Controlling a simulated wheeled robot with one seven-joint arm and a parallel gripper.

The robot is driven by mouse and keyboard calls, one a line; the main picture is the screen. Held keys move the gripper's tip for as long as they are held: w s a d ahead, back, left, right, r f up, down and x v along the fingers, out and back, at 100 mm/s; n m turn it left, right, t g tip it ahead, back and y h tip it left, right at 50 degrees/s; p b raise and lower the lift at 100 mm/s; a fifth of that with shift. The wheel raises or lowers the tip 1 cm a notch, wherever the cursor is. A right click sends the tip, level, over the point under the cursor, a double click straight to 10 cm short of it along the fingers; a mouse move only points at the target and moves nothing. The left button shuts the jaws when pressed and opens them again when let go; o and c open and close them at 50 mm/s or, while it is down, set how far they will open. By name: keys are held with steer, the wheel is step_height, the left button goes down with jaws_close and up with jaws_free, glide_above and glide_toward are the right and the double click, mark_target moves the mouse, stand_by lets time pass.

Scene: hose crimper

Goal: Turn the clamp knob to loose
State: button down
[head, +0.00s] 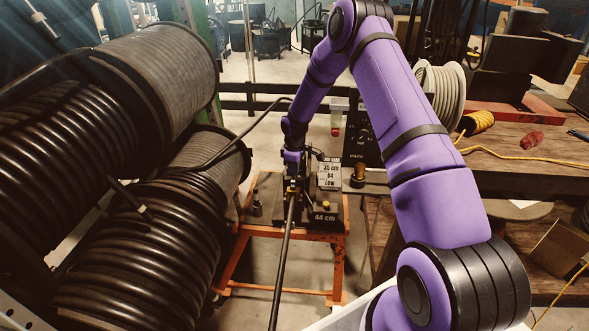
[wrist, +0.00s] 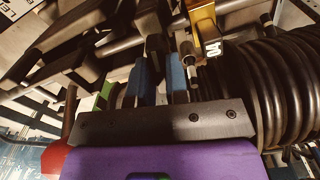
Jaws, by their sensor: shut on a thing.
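My gripper (head: 293,168) is at the crimper (head: 322,209) on the orange cart, reaching down at its left part. In the wrist view its two blue fingertips (wrist: 160,76) are shut on a dark upright piece between them, which appears to be the clamp knob (wrist: 156,72). Most of the knob is hidden by the fingers, and its turn position cannot be read. A black hose (head: 283,262) runs from the crimper toward me.
Large reels of black hose (head: 130,235) fill the left side. A wooden bench (head: 530,140) with a yellow cord and a red-handled item stands at the right. A black panel (head: 361,137) and a brass knob-like piece (head: 358,175) are just right of the crimper.

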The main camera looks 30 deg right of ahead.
steer(key=shift+n, duration=1.1)
steer(key=c, duration=1.1)
jaws_free()
step_height(320, 180, up, 11)
steer(key=shift+f, duration=0.1)
